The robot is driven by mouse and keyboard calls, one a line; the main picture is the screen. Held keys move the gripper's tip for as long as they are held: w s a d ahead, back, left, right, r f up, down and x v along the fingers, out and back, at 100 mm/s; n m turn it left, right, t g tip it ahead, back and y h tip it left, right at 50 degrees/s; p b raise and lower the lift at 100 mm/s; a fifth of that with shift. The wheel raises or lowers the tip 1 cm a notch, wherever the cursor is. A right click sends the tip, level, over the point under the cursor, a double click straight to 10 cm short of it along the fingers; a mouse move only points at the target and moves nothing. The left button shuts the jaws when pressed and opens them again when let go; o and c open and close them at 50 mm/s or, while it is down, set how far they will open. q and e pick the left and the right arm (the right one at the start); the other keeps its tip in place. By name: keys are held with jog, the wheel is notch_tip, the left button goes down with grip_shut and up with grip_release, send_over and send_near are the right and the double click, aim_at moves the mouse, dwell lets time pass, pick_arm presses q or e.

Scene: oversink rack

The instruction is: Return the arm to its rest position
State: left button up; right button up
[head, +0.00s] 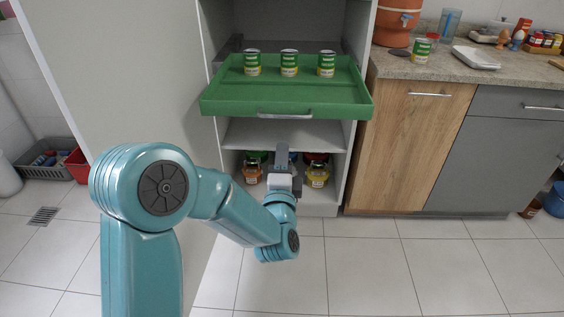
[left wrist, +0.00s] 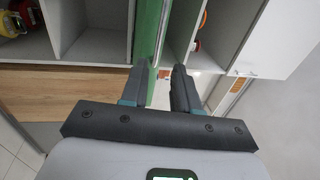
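My left arm comes in from the left and reaches toward the cabinet. My left gripper (head: 283,152) is in front of the cabinet, just below the green drawer (head: 222,106) in the head view. In the left wrist view its two fingers (left wrist: 168,72) stand apart with a gap between them and hold nothing. The drawer front (left wrist: 149,30) runs up beyond the fingers, with its handle near the line of the gap. In the head view the silver handle (head: 285,116) is clear of the fingers. My right gripper is not in view.
The drawer is pulled out and carries three cans (head: 289,64). Jars (head: 317,175) stand on the low shelf behind my gripper. A tall white door panel (head: 130,70) stands left of the cabinet. A counter (head: 420,68) with a can is at right. The floor in front is clear.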

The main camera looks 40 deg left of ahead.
pick_arm(q)
jog(key=shift+s+d+f, duration=0.1)
jog(key=shift+s+d, duration=0.25)
jog(key=shift+s, duration=0.2)
